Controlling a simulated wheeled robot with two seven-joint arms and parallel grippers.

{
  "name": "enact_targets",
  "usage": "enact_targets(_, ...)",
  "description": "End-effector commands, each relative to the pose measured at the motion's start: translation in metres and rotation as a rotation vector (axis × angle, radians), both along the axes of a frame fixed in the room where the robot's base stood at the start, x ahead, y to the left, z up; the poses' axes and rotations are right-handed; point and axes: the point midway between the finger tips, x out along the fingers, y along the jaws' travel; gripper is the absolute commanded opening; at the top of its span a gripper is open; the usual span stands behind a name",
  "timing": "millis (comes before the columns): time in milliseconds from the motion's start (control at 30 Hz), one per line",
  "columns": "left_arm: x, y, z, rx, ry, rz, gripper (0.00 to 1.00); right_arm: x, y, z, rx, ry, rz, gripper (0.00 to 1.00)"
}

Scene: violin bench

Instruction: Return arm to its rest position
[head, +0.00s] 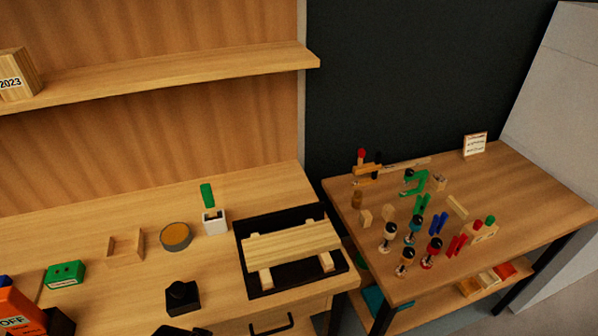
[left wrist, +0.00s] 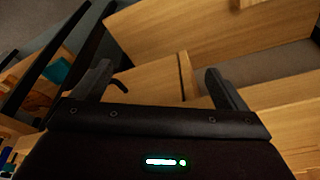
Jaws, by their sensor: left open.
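My left gripper (left wrist: 158,78) shows in the left wrist view, with its two dark fingers spread wide and nothing between them. Wooden bench parts and a dark handle lie beyond the fingers, and the gripper appears apart from them. In the head view, a dark shape at the bottom edge is cut off, and I cannot tell whether it is part of my arm. My right gripper is in neither view.
The bench holds a black tray (head: 243,262) with a wooden piece (head: 292,243), a white holder (head: 215,224), a round tin (head: 175,236), a wooden tray (head: 111,246), a green box (head: 65,274) and a black block (head: 182,297). A side table (head: 530,196) carries several clamps and tools.

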Motion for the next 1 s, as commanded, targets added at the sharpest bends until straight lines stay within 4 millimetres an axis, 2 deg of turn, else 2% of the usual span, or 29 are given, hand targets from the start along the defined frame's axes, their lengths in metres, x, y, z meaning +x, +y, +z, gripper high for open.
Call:
enact_targets(167, -0.004, -0.001, -0.081, 0.003, 0.035, -0.005, 0.94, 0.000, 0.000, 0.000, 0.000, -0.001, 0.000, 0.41)
enact_targets(267, -0.016, 0.001, -0.142, 0.005, 0.058, -0.009, 0.94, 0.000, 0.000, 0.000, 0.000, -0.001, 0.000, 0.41)
enact_targets(400, -0.048, 0.005, -0.222, 0.008, 0.089, -0.016, 0.94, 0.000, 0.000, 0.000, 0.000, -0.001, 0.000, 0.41)
enact_targets(467, -0.068, 0.008, -0.253, 0.010, 0.104, -0.019, 0.94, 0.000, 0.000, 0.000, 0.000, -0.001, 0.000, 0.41)
enact_targets(600, -0.121, 0.017, -0.315, 0.014, 0.134, -0.026, 0.94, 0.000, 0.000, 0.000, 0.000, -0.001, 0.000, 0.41)
enact_targets(700, -0.161, 0.024, -0.347, 0.016, 0.153, -0.031, 0.94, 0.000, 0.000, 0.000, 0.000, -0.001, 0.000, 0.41)
enact_targets(800, -0.196, 0.031, -0.367, 0.019, 0.168, -0.034, 0.94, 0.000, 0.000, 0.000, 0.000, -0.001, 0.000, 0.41)
enact_targets(900, -0.218, 0.036, -0.377, 0.021, 0.175, -0.037, 0.94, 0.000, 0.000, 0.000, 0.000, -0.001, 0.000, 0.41)
enact_targets(1000, -0.231, 0.038, -0.382, 0.021, 0.179, -0.039, 0.94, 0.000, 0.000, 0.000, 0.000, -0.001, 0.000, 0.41)
